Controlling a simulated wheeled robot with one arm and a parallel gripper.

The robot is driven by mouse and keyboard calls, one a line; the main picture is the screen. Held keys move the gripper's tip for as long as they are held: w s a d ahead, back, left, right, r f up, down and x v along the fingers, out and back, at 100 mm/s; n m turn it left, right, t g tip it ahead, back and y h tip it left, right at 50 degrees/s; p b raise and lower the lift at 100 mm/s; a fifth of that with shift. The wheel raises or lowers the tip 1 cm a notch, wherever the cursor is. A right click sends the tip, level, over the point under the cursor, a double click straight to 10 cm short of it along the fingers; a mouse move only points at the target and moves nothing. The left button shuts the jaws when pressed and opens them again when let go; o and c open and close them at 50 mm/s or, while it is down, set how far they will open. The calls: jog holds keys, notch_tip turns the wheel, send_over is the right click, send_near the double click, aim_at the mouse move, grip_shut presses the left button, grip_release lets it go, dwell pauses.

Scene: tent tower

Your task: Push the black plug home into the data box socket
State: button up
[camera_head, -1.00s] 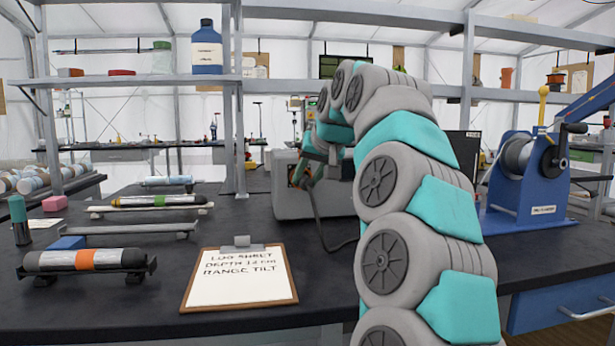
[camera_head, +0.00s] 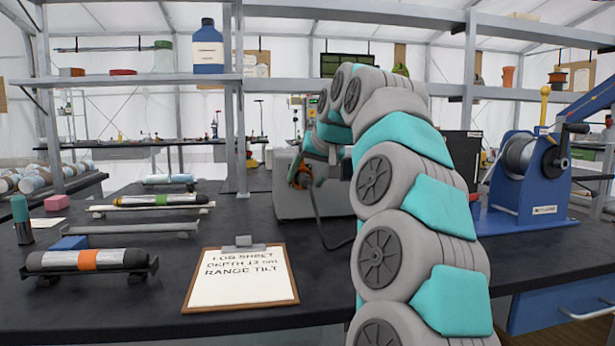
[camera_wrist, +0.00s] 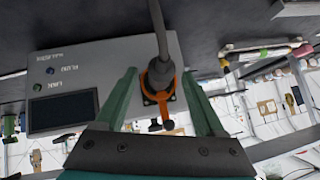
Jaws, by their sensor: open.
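The grey data box (camera_head: 285,203) stands on the black bench behind the clipboard; the wrist view shows its face (camera_wrist: 105,62) with a dark screen and small knobs. The dark plug (camera_wrist: 160,80) sits at an orange collar (camera_wrist: 146,82) on that face, with a thick grey cable (camera_wrist: 157,28) attached. The orange collar also shows in the head view (camera_head: 301,177). My gripper (camera_wrist: 159,74) is open, with one teal finger on each side of the plug and apart from it. The socket opening is hidden, and I cannot tell how deep the plug sits.
A clipboard (camera_head: 240,279) lies at the bench's front. Several cylinders on racks, one with an orange band (camera_head: 87,259), fill the left. A blue winch (camera_head: 530,180) stands at the right. Shelf posts (camera_head: 240,130) rise behind the box.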

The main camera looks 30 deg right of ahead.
jog(key=v, duration=0.8)
jog(key=shift+f, duration=0.1)
dwell(0.4)
